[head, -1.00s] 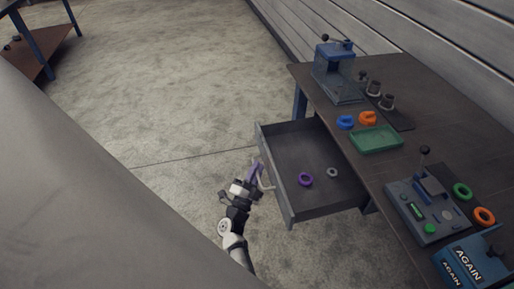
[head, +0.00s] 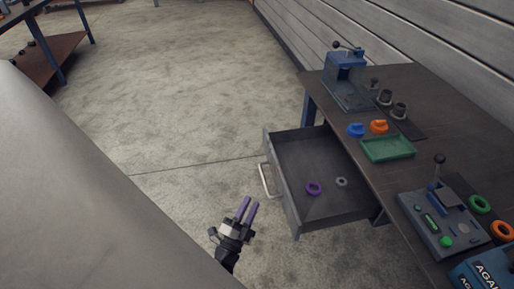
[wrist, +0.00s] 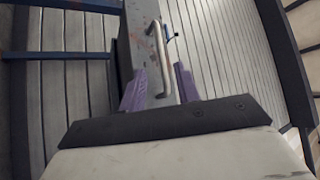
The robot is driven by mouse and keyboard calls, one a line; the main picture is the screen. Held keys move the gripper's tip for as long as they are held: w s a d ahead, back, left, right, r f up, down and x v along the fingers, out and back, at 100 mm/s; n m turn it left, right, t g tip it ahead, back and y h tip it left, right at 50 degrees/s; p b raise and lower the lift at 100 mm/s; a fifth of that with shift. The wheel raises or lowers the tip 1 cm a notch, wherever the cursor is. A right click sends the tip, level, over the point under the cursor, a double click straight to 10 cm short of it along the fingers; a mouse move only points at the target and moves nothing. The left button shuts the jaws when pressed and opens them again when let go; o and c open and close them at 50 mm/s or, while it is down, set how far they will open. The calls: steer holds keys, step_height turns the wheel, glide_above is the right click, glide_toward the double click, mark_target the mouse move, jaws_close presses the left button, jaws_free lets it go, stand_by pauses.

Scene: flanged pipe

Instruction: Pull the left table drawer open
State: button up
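The left table drawer (head: 298,224) is pulled well out from the table in the head view, with a purple ring (head: 313,187) and a small grey ring (head: 341,182) inside. Its pale bar handle (head: 265,181) is on the front face. My gripper (head: 248,206) has two purple fingers, spread apart and empty. It is in front of the drawer, clear of the handle. In the wrist view the handle (wrist: 160,60) shows ahead of and between the open fingers (wrist: 159,84).
The floor (head: 170,110) left of the drawer is clear.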

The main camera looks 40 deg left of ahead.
steer(key=shift+v, duration=1.65)
steer(key=shift+w, duration=0.1)
